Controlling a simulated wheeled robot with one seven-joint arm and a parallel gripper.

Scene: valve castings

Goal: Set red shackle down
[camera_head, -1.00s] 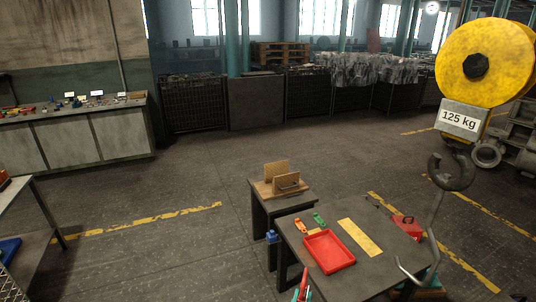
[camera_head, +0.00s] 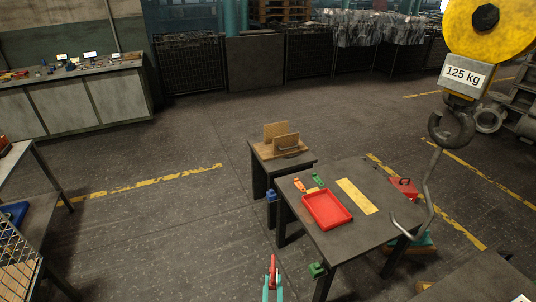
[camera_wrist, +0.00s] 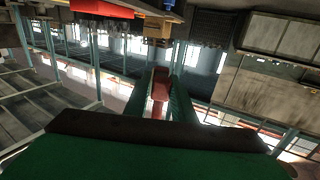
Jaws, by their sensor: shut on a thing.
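My gripper (camera_head: 272,284) is at the bottom of the head view, left of the table's front leg. Its two teal fingers are shut on a narrow red piece, the red shackle (camera_head: 273,264), which sticks up from between them. In the wrist view the shackle (camera_wrist: 160,86) sits between the green fingers (camera_wrist: 162,100), partly hidden by them. Its full shape cannot be made out. It is held in the air, apart from the table (camera_head: 350,235).
The table carries a red tray (camera_head: 345,221), a yellow strip (camera_head: 357,196), orange and green small pieces (camera_head: 318,180) and a red box (camera_head: 404,187). A crane hook (camera_head: 452,125) hangs over its right side. Open floor (camera_head: 160,240) lies to the left.

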